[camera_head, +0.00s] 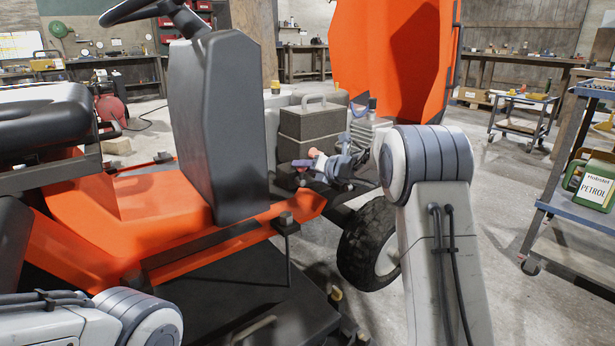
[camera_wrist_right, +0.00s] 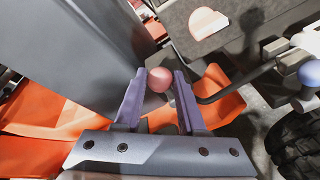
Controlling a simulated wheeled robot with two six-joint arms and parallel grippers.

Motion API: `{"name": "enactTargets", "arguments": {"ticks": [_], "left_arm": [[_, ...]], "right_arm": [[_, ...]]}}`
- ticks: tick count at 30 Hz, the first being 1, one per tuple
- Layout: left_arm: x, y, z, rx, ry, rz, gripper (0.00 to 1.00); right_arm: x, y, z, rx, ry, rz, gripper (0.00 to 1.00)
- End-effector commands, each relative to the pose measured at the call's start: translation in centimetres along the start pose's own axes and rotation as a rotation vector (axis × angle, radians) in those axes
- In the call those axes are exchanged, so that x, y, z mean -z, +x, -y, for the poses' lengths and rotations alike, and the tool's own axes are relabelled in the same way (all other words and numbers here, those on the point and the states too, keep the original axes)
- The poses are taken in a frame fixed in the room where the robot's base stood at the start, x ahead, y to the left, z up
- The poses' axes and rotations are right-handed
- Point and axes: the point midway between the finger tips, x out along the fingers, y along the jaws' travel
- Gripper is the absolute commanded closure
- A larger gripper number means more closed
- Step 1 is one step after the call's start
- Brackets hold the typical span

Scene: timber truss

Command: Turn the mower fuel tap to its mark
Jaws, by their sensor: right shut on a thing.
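The orange mower (camera_head: 150,205) fills the left and middle of the head view. My right gripper (camera_head: 304,163) is small and partly hidden at its engine side. In the right wrist view my right gripper (camera_wrist_right: 160,88) has its two purple fingers on either side of a round red knob (camera_wrist_right: 160,79), shut on it. The knob seems to be the fuel tap's handle end; the tap body and its stem are hidden. A salmon half-disc (camera_wrist_right: 207,22) lies beyond it; I cannot tell whether it is the mark. My left gripper is out of view.
A blue ball knob (camera_wrist_right: 310,73) on a rod stands right of the gripper. The grey dash column (camera_head: 210,130) is close on the left. A black tyre (camera_head: 367,245) is below right. A trolley with a green petrol can (camera_head: 592,185) stands at the right.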

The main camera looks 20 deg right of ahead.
Motion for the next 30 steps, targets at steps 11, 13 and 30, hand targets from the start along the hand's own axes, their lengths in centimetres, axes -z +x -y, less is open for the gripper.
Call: {"name": "enactTargets", "arguments": {"ticks": [11, 13, 30], "left_arm": [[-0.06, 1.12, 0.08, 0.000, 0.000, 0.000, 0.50], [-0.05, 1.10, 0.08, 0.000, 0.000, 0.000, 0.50], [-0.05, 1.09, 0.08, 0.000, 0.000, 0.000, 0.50]], "right_arm": [[0.30, 0.03, -0.25, 0.015, -0.060, 0.008, 1.00], [0.28, 0.02, -0.27, 0.015, -0.061, 0.008, 1.00], [0.23, 0.02, -0.28, 0.015, -0.060, 0.009, 0.32]]}}
